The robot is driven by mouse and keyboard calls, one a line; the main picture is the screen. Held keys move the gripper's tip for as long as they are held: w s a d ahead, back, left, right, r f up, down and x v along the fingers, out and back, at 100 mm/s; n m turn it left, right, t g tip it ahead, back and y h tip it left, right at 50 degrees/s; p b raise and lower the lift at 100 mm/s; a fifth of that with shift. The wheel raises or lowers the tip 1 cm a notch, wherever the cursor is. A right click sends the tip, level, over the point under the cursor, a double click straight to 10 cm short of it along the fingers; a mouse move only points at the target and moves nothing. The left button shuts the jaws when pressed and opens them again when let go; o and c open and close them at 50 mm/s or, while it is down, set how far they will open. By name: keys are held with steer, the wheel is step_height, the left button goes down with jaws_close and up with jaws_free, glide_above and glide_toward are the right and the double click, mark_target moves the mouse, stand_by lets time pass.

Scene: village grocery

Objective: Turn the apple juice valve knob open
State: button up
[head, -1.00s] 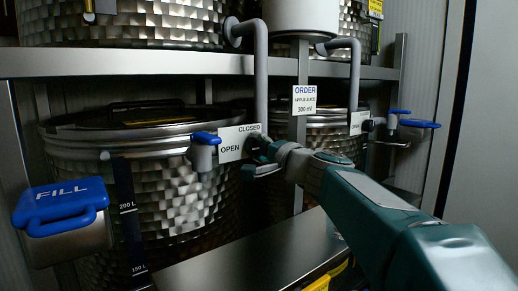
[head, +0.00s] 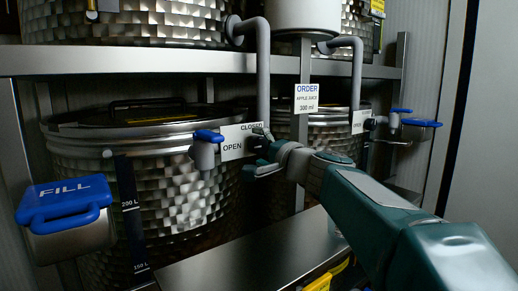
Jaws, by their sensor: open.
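A blue valve knob (head: 208,136) sits on a grey tap on the front of the left lower steel tank (head: 165,195). A white plate (head: 238,142) reading CLOSED above and OPEN below is beside it, on its right. My gripper (head: 257,156) is in front of the plate's right part, right of the blue knob and apart from it. Its fingers are spread and I see nothing between them. A second blue knob (head: 402,111) is on the right tank, by another OPEN plate (head: 362,121). An order card (head: 306,98) reads apple juice, 300 ml.
A grey pipe (head: 263,80) comes down behind my gripper. A metal shelf edge (head: 180,62) runs above the tanks. A bare steel surface (head: 245,250) lies below.

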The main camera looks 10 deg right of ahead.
steer(key=v, duration=1.2)
steer(key=shift+a+f, duration=0.15)
steer(key=shift+a, duration=0.05)
steer(key=s+a+f+n+g+h, duration=0.1)
steer(key=s+a+f+n+g, duration=0.25)
steer(key=f, duration=0.45)
steer(key=s+a+f+n+g, duration=0.3)
steer(key=s+a+f+g, duration=0.15)
steer(key=f, duration=0.25)
steer(key=s+d+f+n+g+h, duration=0.3)
steer(key=s+f+n+h, duration=0.2)
steer(key=s+f, duration=0.6)
steer(key=shift+s+d+f+h, duration=0.3)
steer(key=shift+f+h, duration=0.3)
steer(key=shift+f, duration=0.35)
